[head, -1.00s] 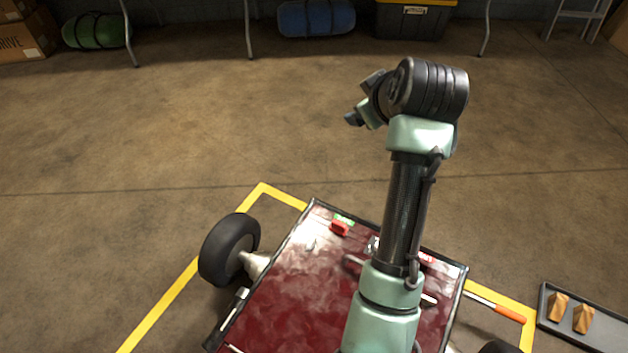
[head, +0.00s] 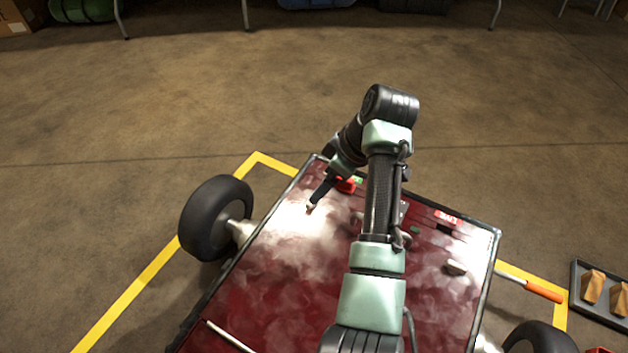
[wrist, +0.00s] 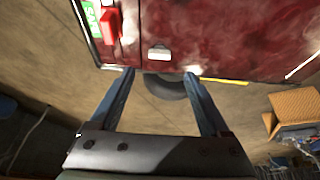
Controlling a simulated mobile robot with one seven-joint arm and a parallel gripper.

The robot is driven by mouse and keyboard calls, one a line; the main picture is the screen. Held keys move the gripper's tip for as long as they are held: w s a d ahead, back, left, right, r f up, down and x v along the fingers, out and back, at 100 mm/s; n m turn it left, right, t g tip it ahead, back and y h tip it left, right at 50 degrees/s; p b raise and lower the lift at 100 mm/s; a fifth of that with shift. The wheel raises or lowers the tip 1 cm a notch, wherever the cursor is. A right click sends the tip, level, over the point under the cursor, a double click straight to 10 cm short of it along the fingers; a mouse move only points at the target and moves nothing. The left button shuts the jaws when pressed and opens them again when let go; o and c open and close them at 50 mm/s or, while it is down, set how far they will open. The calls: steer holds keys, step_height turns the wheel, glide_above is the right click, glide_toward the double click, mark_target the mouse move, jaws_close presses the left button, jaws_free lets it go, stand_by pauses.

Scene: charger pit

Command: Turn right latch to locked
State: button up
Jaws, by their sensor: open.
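A dark red panel (head: 270,285) carries two small pale latches. One pale latch (head: 457,267) is at the picture's right side in the head view, away from my gripper. The other latch (head: 310,207) is at the left, close to my gripper (head: 318,196). In the wrist view my gripper (wrist: 159,73) has its two fingers wide apart and empty. A small silver-white latch (wrist: 158,53) lies ahead, between the fingertip lines. Contact cannot be told. No locked mark is readable by either latch.
A red handle (head: 345,185) with a green label (head: 358,181) is close by my gripper. A red LIVE label (head: 446,217) lies farther right. A wheel (head: 213,217) sticks out left. An orange-handled tool (head: 543,292) and a dark tray (head: 600,315) lie right on the floor.

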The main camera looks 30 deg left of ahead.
steer(key=b+x, duration=0.4)
steer(key=x, duration=0.4)
steer(key=shift+r, duration=0.1)
jaws_close()
